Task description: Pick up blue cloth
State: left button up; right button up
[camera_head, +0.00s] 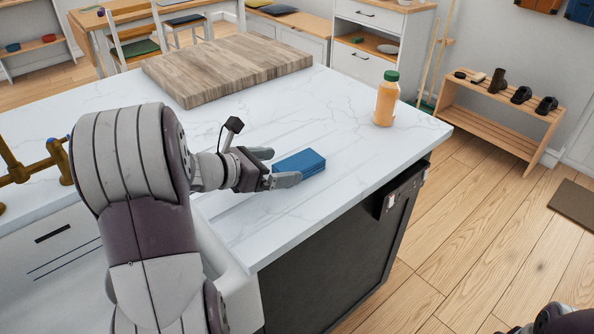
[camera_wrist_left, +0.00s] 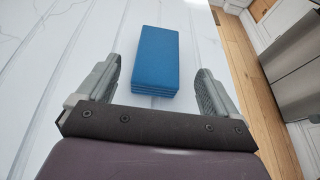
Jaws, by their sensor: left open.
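The blue cloth (camera_head: 300,162) is folded into a flat, layered block and lies on the white marble counter. In the left wrist view the cloth (camera_wrist_left: 155,58) lies ahead, between the lines of the two fingers. My left gripper (camera_head: 279,166) is open and low over the counter, with its fingers pointing at the cloth's near end. In the wrist view the left gripper (camera_wrist_left: 158,78) has a finger on each side of the cloth's near end, with a gap on both sides. Nothing is held. My right gripper does not show clearly.
An orange bottle (camera_head: 386,99) with a green cap stands beyond the cloth, near the counter's right edge. A wooden cutting board (camera_head: 229,68) lies at the back. A brass faucet (camera_head: 35,165) is at the left. The white counter (camera_head: 335,105) is bare around the cloth.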

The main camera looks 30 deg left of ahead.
aim_at(295, 164)
pick_arm(q)
jog(key=x, duration=0.6)
jog(key=shift+w+a+f, duration=0.1)
jog(key=shift+w+f, duration=0.1)
jog(key=c, duration=1)
jog(key=shift+c, duration=0.2)
jog(key=shift+r, duration=0.1)
